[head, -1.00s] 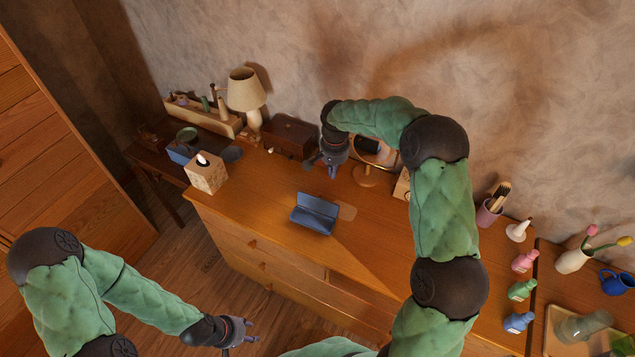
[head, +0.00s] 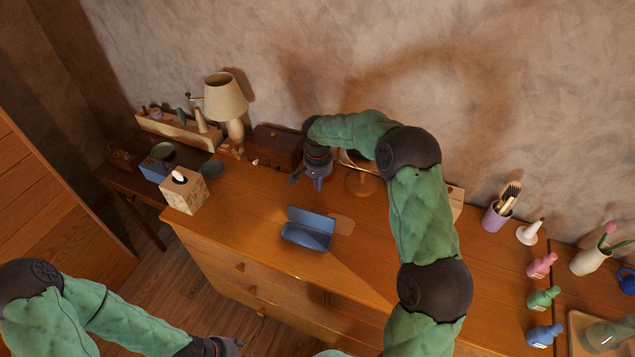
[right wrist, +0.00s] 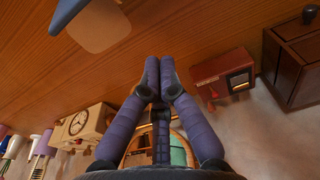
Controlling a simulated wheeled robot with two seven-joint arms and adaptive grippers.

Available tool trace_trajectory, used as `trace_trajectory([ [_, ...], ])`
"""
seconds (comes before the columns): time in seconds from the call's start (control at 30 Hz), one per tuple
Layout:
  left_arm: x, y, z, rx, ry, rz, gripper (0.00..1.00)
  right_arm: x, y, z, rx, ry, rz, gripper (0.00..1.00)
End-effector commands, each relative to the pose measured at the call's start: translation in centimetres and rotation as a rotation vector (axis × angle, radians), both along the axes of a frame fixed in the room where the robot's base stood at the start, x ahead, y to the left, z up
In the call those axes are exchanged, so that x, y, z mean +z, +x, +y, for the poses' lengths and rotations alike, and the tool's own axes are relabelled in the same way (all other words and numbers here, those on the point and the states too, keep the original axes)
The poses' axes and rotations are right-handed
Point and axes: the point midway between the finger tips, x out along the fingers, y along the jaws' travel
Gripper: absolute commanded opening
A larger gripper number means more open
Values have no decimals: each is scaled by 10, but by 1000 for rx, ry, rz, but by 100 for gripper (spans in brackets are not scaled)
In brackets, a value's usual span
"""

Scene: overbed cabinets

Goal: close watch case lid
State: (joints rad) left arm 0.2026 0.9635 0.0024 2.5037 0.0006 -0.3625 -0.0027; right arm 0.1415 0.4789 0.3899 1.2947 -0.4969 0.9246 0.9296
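The blue watch case (head: 308,236) stands on the wooden dresser top with its lid (head: 312,216) raised at the back. A blue corner at the top left of the right wrist view (right wrist: 66,12) looks like part of the case. My right gripper (head: 318,184) is above the dresser, behind the case and apart from it, pointing down. In the right wrist view its purple fingers (right wrist: 153,76) meet at the tips, with nothing between them. My left gripper (head: 232,345) is at the bottom edge, in front of the dresser and partly cut off.
A tissue box (head: 185,192), lamp (head: 226,100) and dark wooden box (right wrist: 294,62) stand to the left and back. A clock (right wrist: 82,122) and a round mirror stand behind. The dresser around the case is clear.

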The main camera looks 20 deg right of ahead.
Motion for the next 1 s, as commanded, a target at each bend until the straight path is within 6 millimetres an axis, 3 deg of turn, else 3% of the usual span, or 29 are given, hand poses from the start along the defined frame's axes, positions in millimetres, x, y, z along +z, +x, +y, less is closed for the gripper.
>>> trace_trajectory([
  [0.03,-4,0,0,0,0,0,40,-13,0,-1,0,0,3,0],
  [0.33,-14,0,0,0,0,0,40,-63,2,-3,-1,1,2,0],
  [0.6,-18,0,0,0,0,0,40,-52,-19,19,1,1,1,0],
  [1.0,-19,0,0,0,0,0,40,-49,-25,24,0,0,0,0],
])
